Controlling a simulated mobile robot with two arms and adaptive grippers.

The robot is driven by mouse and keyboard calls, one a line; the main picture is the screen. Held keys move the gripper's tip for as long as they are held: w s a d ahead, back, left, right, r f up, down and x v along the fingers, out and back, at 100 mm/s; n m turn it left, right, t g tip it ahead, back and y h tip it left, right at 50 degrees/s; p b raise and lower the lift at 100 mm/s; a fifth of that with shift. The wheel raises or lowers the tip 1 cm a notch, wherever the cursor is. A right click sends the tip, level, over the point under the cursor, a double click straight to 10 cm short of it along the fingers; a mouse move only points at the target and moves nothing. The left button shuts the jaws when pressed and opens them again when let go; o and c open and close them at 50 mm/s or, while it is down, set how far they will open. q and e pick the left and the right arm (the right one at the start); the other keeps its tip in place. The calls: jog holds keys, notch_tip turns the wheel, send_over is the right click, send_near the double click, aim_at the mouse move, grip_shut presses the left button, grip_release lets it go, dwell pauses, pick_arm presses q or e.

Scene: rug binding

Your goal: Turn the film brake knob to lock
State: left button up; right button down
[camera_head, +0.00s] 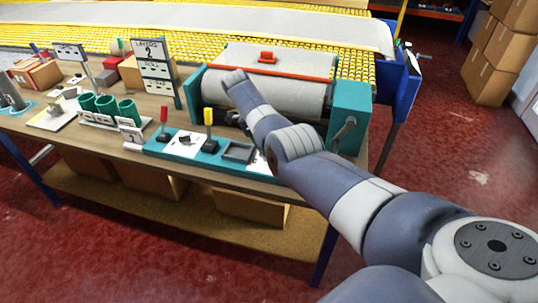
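My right arm comes in from the lower right and reaches over the bench to the front of the grey roller. A small dark part at its far end (233,118) may be my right gripper; the arm hides most of it, so its fingers cannot be made out. A teal control panel (160,147) lies along the bench's front edge. On it, a dark knob on a white plate (185,140) sits between a red lever (164,122) and a yellow lever (208,122). I cannot tell for sure which control is the film brake knob, or its setting. My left gripper is out of view.
The roller (300,95) lies between teal end housings, the right one (348,108) with a dark crank. A lettered sign (152,62) and green cups (107,105) stand to the left. Cardboard boxes (497,50) are stacked at right. Red floor is clear in front.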

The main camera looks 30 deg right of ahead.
jog(key=shift+d, duration=0.1)
dwell(0.3)
jog(key=c, duration=1.6)
grip_release()
jog(key=shift+r, duration=0.1)
notch_tip(320, 180, up, 8)
jog(key=shift+r, duration=0.95)
